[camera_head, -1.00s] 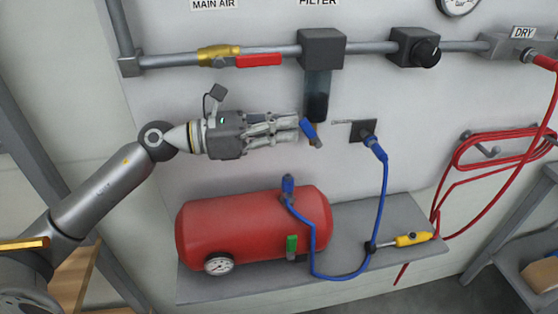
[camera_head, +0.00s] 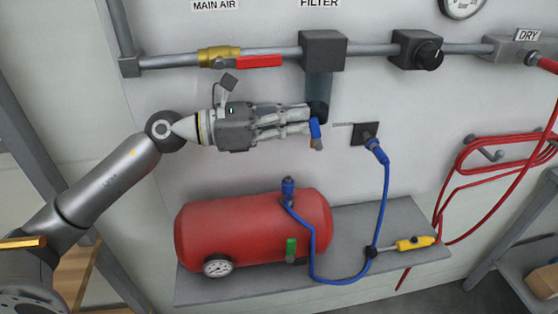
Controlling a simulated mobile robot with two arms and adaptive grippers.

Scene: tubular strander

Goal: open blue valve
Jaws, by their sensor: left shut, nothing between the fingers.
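The blue valve (camera_head: 315,129) is a small blue lever with a brown-grey end, below the clear filter bowl (camera_head: 319,86). It stands nearly upright, leaning slightly. My left gripper (camera_head: 309,120) comes in from the left with its fingers shut and nothing between them. Its fingertips are right beside the upper left of the blue lever and cover part of the lower bowl. I cannot tell whether they touch the lever. My right gripper is not in view.
A pipe runs above with a red-handled brass valve (camera_head: 258,61), the filter head (camera_head: 323,50) and a black-knobbed regulator (camera_head: 417,50). Below, a red tank (camera_head: 250,228) with a blue hose sits on a grey shelf (camera_head: 405,217). A red hose (camera_head: 500,153) hangs at right.

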